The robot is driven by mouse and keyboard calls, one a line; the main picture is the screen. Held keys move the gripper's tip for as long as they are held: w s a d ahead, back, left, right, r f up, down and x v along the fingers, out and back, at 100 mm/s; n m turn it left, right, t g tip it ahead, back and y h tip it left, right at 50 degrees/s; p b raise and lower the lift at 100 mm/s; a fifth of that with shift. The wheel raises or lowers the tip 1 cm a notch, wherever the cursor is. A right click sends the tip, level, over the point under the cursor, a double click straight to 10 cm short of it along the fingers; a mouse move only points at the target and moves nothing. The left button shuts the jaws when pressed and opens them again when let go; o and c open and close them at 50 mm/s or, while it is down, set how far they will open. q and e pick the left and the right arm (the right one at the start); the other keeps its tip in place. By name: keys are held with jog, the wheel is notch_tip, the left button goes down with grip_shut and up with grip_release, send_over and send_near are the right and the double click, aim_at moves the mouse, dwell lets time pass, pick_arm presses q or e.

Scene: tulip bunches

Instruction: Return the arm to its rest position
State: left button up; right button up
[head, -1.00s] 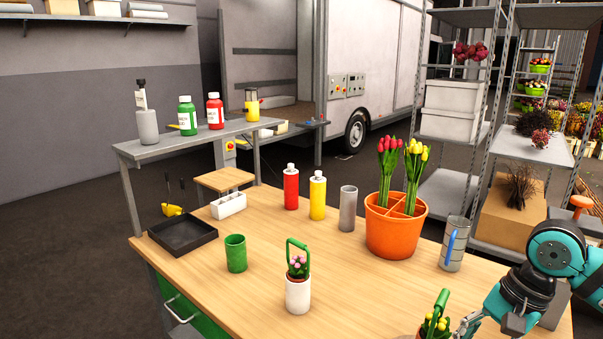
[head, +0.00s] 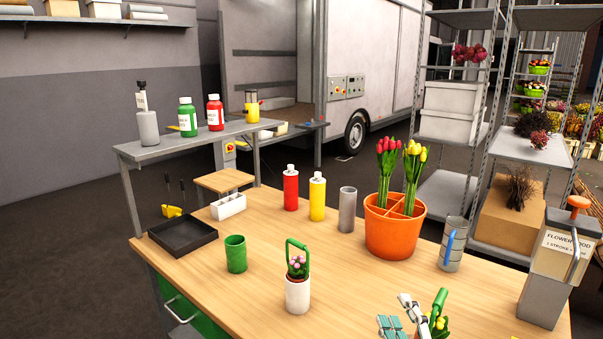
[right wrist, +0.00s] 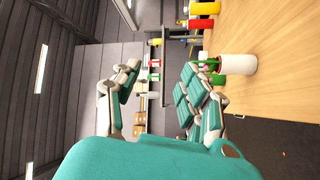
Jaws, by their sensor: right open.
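My right gripper (head: 403,314) is at the bottom of the head view, beside the green handle of a yellow-flowered pot (head: 436,324) that is cut off by the frame edge. In the right wrist view its two teal-padded fingers (right wrist: 160,98) stand wide apart with nothing between them. The orange divided bucket (head: 392,238) holds a red tulip bunch (head: 387,163) and a yellow tulip bunch (head: 414,166), both upright. My left gripper is not in view.
On the table (head: 345,290) stand a white flower pot (head: 297,295), a green cup (head: 236,254), a red bottle (head: 291,190), a yellow bottle (head: 317,199), grey cylinders and a black tray (head: 183,236). A flower-food dispenser (head: 550,270) stands at the right edge.

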jog(key=s+d+f+m+g+h, duration=0.2)
jog(key=s+f+m+g, duration=0.25)
jog(key=f, duration=0.35)
jog(key=s+d+f+m+g+h, duration=0.25)
jog(key=s+f+m+g, duration=0.2)
jog(key=f, duration=0.35)
jog(key=s+a+f+m+g+y, duration=0.1)
jog(key=s+f+m+g, duration=0.2)
jog(key=s+f, duration=0.35)
jog(key=s+f+m+g, duration=0.2)
jog(key=s+f+g, duration=0.15)
jog(key=s, duration=0.65)
notch_tip(320, 180, down, 30)
jog(key=s+r+g+b, duration=0.1)
jog(key=g+b, duration=0.1)
jog(key=b, duration=0.1)
jog(key=s+d+f+b, duration=0.1)
jog(key=s+d+f, duration=0.2)
jog(key=s+f, duration=1.3)
jog(key=shift+s+f+g+b, duration=0.15)
jog(key=shift+f+g+b, duration=0.2)
jog(key=shift+f, duration=0.45)
